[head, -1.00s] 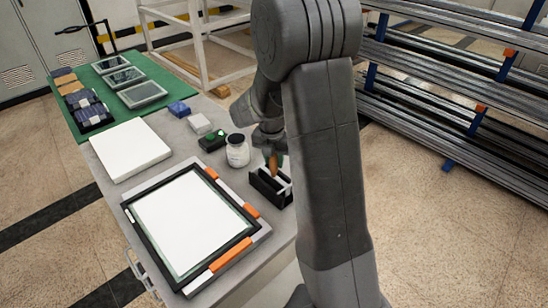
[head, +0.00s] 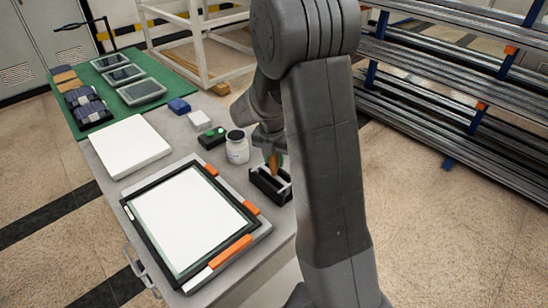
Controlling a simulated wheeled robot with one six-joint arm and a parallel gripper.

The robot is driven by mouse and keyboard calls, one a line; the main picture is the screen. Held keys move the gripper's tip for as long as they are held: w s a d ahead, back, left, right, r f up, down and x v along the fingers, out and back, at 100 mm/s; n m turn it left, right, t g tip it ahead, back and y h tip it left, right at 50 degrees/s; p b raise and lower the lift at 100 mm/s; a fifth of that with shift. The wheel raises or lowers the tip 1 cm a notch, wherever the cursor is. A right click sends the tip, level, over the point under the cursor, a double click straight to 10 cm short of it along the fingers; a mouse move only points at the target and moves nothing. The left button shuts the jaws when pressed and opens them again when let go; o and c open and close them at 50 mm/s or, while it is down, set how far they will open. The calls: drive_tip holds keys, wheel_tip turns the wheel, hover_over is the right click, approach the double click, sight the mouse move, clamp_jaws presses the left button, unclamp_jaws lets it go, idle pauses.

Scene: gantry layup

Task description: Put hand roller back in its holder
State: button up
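The hand roller shows as a small orange-brown handle (head: 273,160) just below my gripper, standing upright at the black holder (head: 267,187). The holder is an open dark box at the right edge of the table, beside the framed white panel. The roller's lower end is hidden, so I cannot tell how deep it sits in the holder. My gripper (head: 269,147) is directly above the holder, at the top of the handle. Its fingers are small and partly hidden by my arm, so I cannot tell whether they grip the handle.
A white jar with a dark lid (head: 237,147) stands close left of the holder. Behind it are a black box with a green button (head: 211,137), a pale block (head: 199,122) and a blue block (head: 179,106). The framed panel (head: 188,222) fills the table's front.

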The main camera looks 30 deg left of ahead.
drive_tip(key=o, duration=0.4)
drive_tip(key=shift+r, duration=0.1)
drive_tip(key=r, duration=0.4)
drive_tip(key=s+r, duration=0.1)
drive_tip(key=r, duration=0.8)
drive_tip(key=shift+s+d+r, duration=0.15)
drive_tip(key=shift+s+r, duration=0.15)
drive_tip(key=shift+s, duration=0.05)
drive_tip(key=shift+f, duration=0.1)
drive_tip(key=f, duration=0.4)
drive_tip(key=w+f, duration=0.1)
drive_tip(key=f, duration=0.8)
drive_tip(key=shift+w+f, duration=0.25)
drive_tip(key=shift+w, duration=0.15)
drive_tip(key=shift+r, duration=0.35)
drive_tip(key=shift+f, duration=0.1)
